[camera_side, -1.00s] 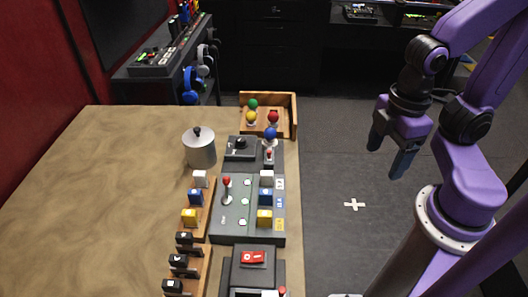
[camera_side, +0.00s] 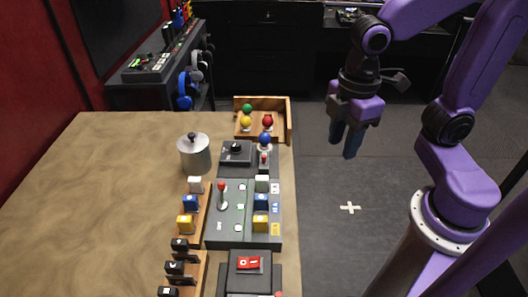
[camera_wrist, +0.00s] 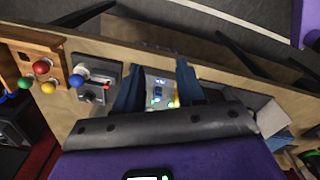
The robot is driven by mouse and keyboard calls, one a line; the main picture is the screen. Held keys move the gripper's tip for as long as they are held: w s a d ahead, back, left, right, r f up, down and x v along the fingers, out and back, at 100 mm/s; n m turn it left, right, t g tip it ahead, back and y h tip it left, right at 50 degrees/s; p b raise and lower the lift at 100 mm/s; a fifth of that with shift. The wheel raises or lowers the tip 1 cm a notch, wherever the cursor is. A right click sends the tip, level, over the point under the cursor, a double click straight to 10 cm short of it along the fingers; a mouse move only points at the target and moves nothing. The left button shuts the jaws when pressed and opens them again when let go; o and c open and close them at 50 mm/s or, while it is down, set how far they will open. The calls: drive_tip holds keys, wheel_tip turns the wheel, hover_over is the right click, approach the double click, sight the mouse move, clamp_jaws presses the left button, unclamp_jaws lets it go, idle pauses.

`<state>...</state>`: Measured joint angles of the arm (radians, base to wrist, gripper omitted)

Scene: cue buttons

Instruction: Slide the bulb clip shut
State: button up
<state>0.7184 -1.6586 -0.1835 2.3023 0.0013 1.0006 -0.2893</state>
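The blue bulb (camera_side: 265,138) stands upright at the far end of the dark panel, with a small red-topped clip (camera_side: 264,158) just in front of it. The clip's exact position is too small to tell. In the wrist view the blue bulb (camera_wrist: 76,81) and the red clip tip (camera_wrist: 106,87) show left of the fingers. My gripper (camera_side: 344,147) hangs over the floor to the right of the table, apart from everything. Its two blue fingers (camera_wrist: 158,88) are spread with nothing between them.
A wooden tray (camera_side: 288,122) holds green, yellow and red bulbs behind the panel. A black dial box (camera_side: 236,152) and a metal pot (camera_side: 194,153) stand left of the clip. A button panel (camera_side: 228,233) with a red-topped lever (camera_side: 222,194) lies nearer. The table's left is clear.

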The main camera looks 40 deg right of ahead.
drive_tip(key=w+a+r+n, duration=0.2)
drive_tip(key=w+a+r, duration=0.1)
drive_tip(key=w, duration=0.7)
drive_tip(key=n, duration=0.2)
approach(264, 156)
wheel_tip(264, 156, down, 9)
drive_tip(key=shift+w+a+r, duration=0.1)
clamp_jaws()
